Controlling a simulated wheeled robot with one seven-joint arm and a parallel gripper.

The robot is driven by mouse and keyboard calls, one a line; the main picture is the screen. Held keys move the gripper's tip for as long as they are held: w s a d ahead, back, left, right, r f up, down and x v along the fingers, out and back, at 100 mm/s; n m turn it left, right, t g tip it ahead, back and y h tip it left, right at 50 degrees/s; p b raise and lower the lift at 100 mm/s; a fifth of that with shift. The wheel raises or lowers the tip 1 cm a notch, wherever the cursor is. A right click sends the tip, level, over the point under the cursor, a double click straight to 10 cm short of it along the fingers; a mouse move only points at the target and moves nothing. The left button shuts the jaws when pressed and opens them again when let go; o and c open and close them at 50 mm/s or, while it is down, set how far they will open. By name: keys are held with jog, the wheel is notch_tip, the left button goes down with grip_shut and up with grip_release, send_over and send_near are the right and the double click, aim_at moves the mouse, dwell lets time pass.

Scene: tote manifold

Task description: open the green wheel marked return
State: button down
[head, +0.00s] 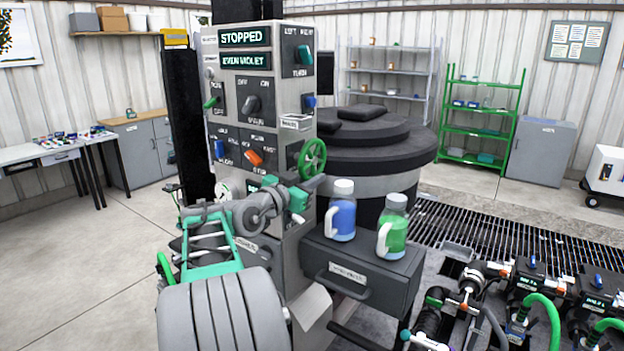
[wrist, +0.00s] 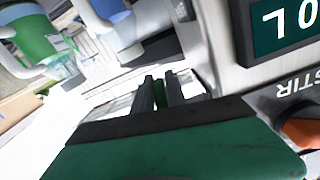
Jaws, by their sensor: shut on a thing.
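The green wheel (head: 313,158) is a spoked handwheel on the right side of the grey control column, facing the jugs. I cannot read a return mark on it. My gripper (head: 312,184) is at the wheel's lower edge in the head view, its fingers small and partly hidden by my arm. In the wrist view, my gripper (wrist: 161,92) has its two dark fingers close together with a narrow green piece (wrist: 160,88) between them, which looks like the wheel's rim. The rest of the wheel is hidden in the wrist view.
A blue jug (head: 342,215) and a green jug (head: 392,235) stand on the grey drawer box (head: 365,272), just right of my gripper. The control column (head: 250,110) carries knobs and a STOPPED display (head: 244,36). A dark round tank (head: 375,150) stands behind.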

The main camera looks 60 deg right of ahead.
jog(key=shift+f, duration=0.15)
jog(key=b, duration=0.3)
jog(key=shift+d+f+h, duration=0.15)
jog(key=shift+f+h, duration=0.2)
jog(key=shift+h, duration=0.05)
jog(key=b, duration=0.2)
jog(key=shift+d+r+h+b, duration=0.1)
jog(key=shift+r+h+b, duration=0.05)
jog(key=shift+h+b, duration=0.15)
jog(key=shift+s+r, duration=0.1)
jog(key=shift+r, duration=0.25)
jog(key=c, duration=1.4)
grip_release()
jog(key=w+a+f+b, duration=0.1)
jog(key=a+b, duration=0.2)
jog(key=a, duration=0.4)
jog(key=shift+a, duration=0.3)
